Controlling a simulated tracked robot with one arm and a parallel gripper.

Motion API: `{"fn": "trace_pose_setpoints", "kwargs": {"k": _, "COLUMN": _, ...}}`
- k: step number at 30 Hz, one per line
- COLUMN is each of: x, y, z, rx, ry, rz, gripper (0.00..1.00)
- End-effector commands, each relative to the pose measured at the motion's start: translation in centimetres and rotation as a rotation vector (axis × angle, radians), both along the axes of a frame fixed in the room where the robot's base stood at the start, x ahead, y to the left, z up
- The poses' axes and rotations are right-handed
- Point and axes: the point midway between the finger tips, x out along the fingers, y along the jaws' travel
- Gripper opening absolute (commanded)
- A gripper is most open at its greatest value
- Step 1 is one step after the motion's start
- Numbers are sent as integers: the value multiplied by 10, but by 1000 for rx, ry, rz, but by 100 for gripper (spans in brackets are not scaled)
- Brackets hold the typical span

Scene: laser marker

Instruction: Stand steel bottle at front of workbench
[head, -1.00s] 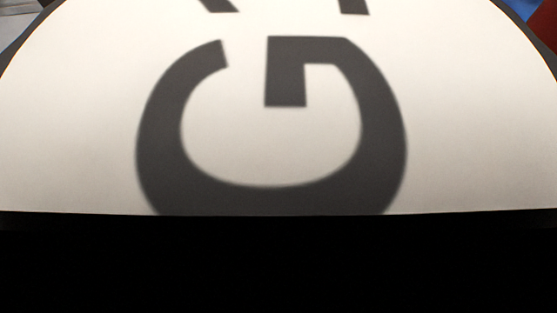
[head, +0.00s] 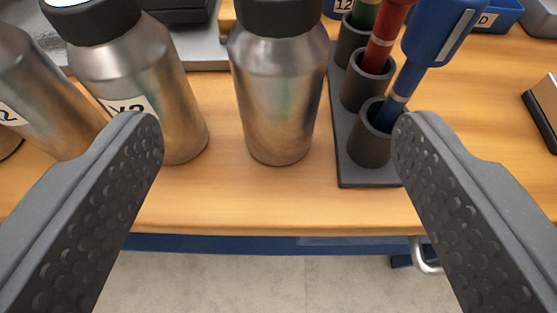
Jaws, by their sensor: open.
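Steel bottles with dark caps stand on the wooden workbench (head: 230,215). The middle one, a steel bottle (head: 278,95), is upright near the front edge, with no label showing. Left of it is a steel bottle with a white label reading "Y2" (head: 145,75), and at the far left another steel bottle (head: 45,85) with a label ending in "2". My gripper (head: 277,130) is open and empty, its fingers widely spread. The middle bottle shows between the fingertips, touching neither; I cannot tell its depth relative to them.
A dark rack (head: 352,172) right of the middle bottle holds a red screwdriver-like tool (head: 385,35), a blue one (head: 435,35) and a green one. Blue bins stand behind. A black-edged block (head: 545,105) lies at right. A metal handle (head: 425,258) projects below the front edge.

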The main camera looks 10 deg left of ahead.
Motion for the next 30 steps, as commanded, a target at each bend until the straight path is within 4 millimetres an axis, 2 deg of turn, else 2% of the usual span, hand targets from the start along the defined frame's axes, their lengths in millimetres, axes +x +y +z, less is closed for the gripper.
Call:
{"fn": "trace_pose_setpoints", "kwargs": {"k": 4, "x": -6, "y": -2, "z": 4, "rx": 1, "ry": -1, "rz": 0, "gripper": 70}}
{"fn": "trace_pose_setpoints", "kwargs": {"k": 12, "x": -6, "y": -3, "z": 5, "rx": 3, "ry": -1, "rz": -1, "gripper": 70}}
{"fn": "trace_pose_setpoints", "kwargs": {"k": 14, "x": -3, "y": -3, "z": 12, "rx": 17, "ry": 0, "rz": 0, "gripper": 70}}
{"fn": "trace_pose_setpoints", "kwargs": {"k": 17, "x": 10, "y": -7, "z": 39, "rx": 66, "ry": 2, "rz": 6, "gripper": 70}}
{"fn": "trace_pose_setpoints", "kwargs": {"k": 20, "x": 30, "y": -20, "z": 90, "rx": 138, "ry": 1, "rz": 23, "gripper": 70}}
{"fn": "trace_pose_setpoints", "kwargs": {"k": 21, "x": 39, "y": -28, "z": 117, "rx": 167, "ry": -7, "rz": 31, "gripper": 70}}
{"fn": "trace_pose_setpoints", "kwargs": {"k": 23, "x": 48, "y": -45, "z": 155, "rx": 195, "ry": -14, "rz": 43, "gripper": 70}}
{"fn": "trace_pose_setpoints", "kwargs": {"k": 24, "x": 52, "y": -58, "z": 183, "rx": 212, "ry": -24, "rz": 49, "gripper": 70}}
{"fn": "trace_pose_setpoints", "kwargs": {"k": 26, "x": 56, "y": -81, "z": 221, "rx": 221, "ry": -39, "rz": 55, "gripper": 70}}
{"fn": "trace_pose_setpoints", "kwargs": {"k": 27, "x": 56, "y": -98, "z": 247, "rx": 223, "ry": -50, "rz": 54, "gripper": 70}}
{"fn": "trace_pose_setpoints", "kwargs": {"k": 29, "x": 54, "y": -126, "z": 284, "rx": 216, "ry": -71, "rz": 47, "gripper": 70}}
{"fn": "trace_pose_setpoints", "kwargs": {"k": 30, "x": 51, "y": -148, "z": 310, "rx": 206, "ry": -88, "rz": 38, "gripper": 70}}
